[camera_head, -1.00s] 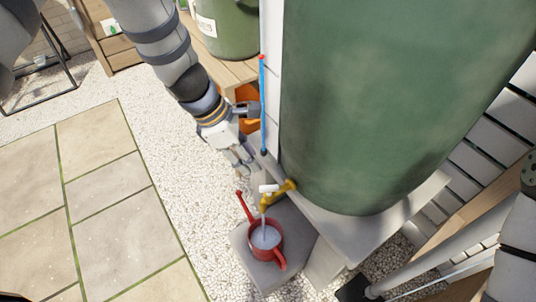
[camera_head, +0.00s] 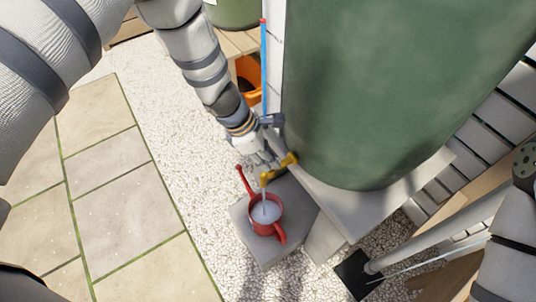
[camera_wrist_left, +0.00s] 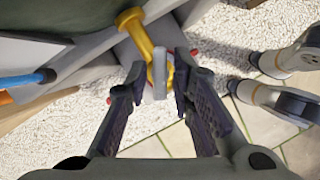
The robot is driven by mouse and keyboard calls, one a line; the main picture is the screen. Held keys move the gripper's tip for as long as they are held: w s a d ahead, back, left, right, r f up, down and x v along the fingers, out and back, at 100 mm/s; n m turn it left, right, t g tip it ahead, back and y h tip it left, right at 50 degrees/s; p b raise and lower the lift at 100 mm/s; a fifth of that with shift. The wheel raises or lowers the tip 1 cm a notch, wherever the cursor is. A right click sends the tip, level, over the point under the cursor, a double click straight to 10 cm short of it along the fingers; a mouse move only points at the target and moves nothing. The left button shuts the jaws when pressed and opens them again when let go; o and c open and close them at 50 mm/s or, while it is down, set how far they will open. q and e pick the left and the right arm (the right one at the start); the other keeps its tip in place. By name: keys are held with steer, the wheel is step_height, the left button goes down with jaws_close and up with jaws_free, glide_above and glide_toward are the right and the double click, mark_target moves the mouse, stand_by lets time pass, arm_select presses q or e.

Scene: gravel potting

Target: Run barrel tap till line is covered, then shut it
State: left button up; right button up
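The green barrel (camera_head: 400,90) stands on a grey stand, with a yellow tap (camera_head: 279,170) low on its front; the tap (camera_wrist_left: 135,28) also shows in the left wrist view. A thin stream runs from the tap into the red pot (camera_head: 278,231) beneath it, which holds pale water. I cannot make out a line inside the pot. My left gripper (camera_head: 262,163) is at the tap. In the left wrist view, its fingers (camera_wrist_left: 158,92) are apart, on either side of the tap's pale lever (camera_wrist_left: 160,72), with gaps visible. My right gripper is not in view.
The pot stands on a grey block (camera_head: 262,250) on white gravel. A blue tube (camera_head: 264,65) with a red top stands beside the barrel. An orange bucket (camera_head: 248,85) is behind my left arm. Paving slabs (camera_head: 110,200) lie open at left.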

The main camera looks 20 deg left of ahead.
arm_select(q)
jaws_close()
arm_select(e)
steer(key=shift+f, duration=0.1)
arm_select(q)
steer(key=shift+w+f+m+g+b, duration=0.15)
steer(key=shift+m+g+b, duration=0.3)
steer(key=shift+m, duration=0.35)
steer(key=shift+m+g+b, duration=0.25)
steer(key=shift+m+b, duration=0.1)
steer(key=shift+m, duration=0.55)
steer(key=m, duration=0.2)
steer(key=m+g+b, duration=0.1)
steer(key=m, duration=0.1)
steer(key=shift+w+g, duration=0.1)
steer(key=shift+g, duration=0.2)
steer(key=shift+m+g+y+b, duration=0.4)
steer(key=shift+m+g+b, duration=0.35)
steer(key=shift+m, duration=1.55)
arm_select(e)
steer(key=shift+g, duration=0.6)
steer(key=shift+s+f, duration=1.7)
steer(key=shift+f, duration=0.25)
